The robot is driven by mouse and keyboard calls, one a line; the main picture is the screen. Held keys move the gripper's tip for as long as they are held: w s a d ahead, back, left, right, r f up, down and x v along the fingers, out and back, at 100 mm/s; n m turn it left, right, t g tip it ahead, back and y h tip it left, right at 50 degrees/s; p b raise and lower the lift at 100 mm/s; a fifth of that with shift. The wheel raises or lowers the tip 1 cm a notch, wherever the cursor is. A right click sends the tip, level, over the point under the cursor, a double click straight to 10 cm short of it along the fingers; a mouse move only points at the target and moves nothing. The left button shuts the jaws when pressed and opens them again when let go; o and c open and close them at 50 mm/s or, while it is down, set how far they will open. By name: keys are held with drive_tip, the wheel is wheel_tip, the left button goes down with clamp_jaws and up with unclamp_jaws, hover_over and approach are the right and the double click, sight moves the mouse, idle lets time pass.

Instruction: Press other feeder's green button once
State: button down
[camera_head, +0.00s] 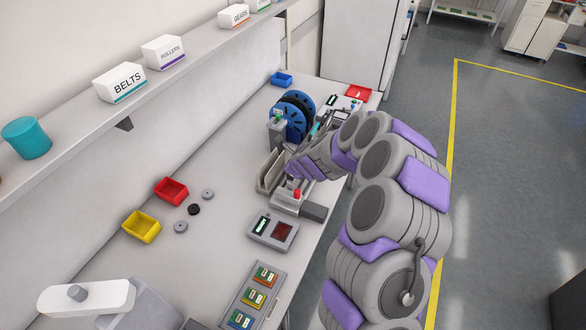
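A feeder with blue reels (293,112) stands on the far half of the bench. A small green spot (278,115), possibly a button, tops a grey post beside the reels. A red knob or button (297,194) is on the grey mechanism in front. My arm curves in from the right, and its end, my gripper (292,174), is low over this mechanism. The fingers are not clearly distinguishable, and I cannot tell whether they touch anything. Another device with a small display (341,114) is partly hidden behind my arm.
A grey box with a green display and dark red screen (272,230) and a panel of coloured cards (254,297) lie nearer. Red (171,191), yellow (141,227) and blue (282,79) bins stand along the bench. A shelf runs above at left. Open floor lies right.

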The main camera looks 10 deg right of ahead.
drive_tip(key=shift+f, duration=0.1)
drive_tip(key=shift+f, duration=0.3)
drive_tip(key=shift+f+b, duration=0.3)
drive_tip(key=shift+b, duration=0.15)
idle(0.5)
drive_tip(key=shift+r, duration=0.1)
drive_tip(key=shift+r+p, duration=0.7)
drive_tip(key=shift+p, duration=0.05)
wheel_tip(320, 180, up, 5)
drive_tip(key=p, duration=0.4)
idle(0.8)
